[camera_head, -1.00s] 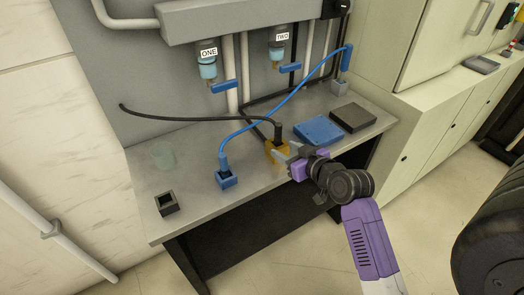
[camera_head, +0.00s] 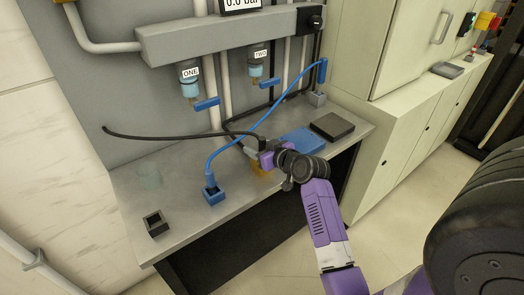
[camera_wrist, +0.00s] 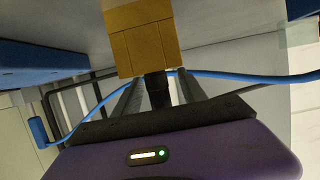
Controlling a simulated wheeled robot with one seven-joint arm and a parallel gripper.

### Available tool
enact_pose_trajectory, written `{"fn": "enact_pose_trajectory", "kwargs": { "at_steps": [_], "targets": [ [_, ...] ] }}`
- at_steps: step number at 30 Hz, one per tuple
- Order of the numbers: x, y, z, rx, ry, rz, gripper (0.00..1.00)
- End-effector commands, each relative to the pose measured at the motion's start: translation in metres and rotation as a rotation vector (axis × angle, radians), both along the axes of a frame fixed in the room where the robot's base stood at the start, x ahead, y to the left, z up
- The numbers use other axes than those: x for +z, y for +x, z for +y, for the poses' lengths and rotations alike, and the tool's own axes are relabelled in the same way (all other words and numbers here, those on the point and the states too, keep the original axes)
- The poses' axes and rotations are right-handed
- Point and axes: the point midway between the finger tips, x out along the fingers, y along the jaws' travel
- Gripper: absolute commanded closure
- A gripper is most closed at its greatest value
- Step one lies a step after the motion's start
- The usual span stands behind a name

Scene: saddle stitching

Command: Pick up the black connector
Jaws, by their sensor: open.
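The black connector (camera_wrist: 155,86) stands in a yellow-orange socket block (camera_wrist: 143,40) in the wrist view. My gripper (camera_wrist: 157,90) is open, with one grey finger on each side of the connector. I cannot tell whether either finger touches it. In the head view my gripper (camera_head: 251,150) is at the yellow block (camera_head: 260,168) and hides most of the connector. The black cable (camera_head: 180,137) runs left from there, its free end lifted above the bench.
A blue cable (camera_head: 275,108) runs from a blue socket (camera_head: 213,195) to a grey socket (camera_head: 317,98), passing behind my gripper. A blue tray (camera_head: 302,142) and a dark tray (camera_head: 332,126) lie to the right. An empty black socket (camera_head: 156,223) stands at the bench's front left.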

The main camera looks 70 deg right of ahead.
Motion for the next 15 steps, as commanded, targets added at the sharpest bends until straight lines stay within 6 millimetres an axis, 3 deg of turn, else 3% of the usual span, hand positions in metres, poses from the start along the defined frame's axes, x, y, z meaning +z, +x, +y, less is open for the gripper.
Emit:
{"fn": "enact_pose_trajectory", "kwargs": {
  "at_steps": [7, 15],
  "targets": [
    [-0.001, 0.002, -0.001, 0.0, -0.001, 0.0, 0.51],
    [-0.001, 0.0016, -0.0009, 0.0, 0.0, 0.0, 1.0]
  ]
}}
